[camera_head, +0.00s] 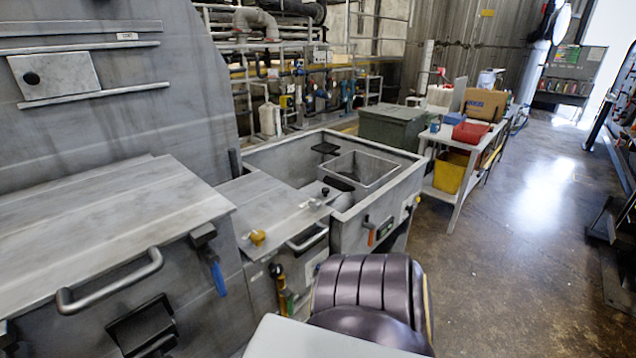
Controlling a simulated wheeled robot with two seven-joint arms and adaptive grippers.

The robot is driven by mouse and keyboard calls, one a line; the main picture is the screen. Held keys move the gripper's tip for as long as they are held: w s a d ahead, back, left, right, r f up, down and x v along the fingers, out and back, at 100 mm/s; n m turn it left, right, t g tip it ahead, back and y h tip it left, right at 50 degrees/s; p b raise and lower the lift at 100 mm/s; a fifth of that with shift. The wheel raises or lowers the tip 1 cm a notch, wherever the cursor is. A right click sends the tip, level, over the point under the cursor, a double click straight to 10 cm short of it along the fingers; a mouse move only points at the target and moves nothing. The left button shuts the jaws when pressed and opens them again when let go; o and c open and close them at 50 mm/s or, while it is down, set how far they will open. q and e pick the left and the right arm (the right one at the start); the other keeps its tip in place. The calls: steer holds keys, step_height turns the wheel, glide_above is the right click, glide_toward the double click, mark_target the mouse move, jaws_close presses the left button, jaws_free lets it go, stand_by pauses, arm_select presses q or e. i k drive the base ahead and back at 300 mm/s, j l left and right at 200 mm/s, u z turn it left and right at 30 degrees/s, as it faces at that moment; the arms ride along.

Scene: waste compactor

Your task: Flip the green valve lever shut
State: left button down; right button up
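Two small fittings with green parts show on the grey metal machine. One green part (385,229), beside an orange-red piece, is on the front of the open basin unit. The other, a green and yellow fitting (288,302), hangs upright on the front of the lower unit to its left. Both are too small to tell which is the valve lever or how it is set. Neither of my grippers is in view.
A dark ribbed padded form (365,290) fills the bottom middle, in front of the units. Floor (520,260) is clear at right.

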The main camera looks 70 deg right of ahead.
mark_target(289, 295)
steer(key=l+z, duration=0.1)
steer(key=z, duration=0.35)
steer(key=l+z, duration=0.1)
steer(key=z, duration=0.4)
steer(key=l+z, duration=0.1)
steer(key=z, duration=0.35)
steer(key=l+z, duration=0.1)
steer(key=z, duration=0.4)
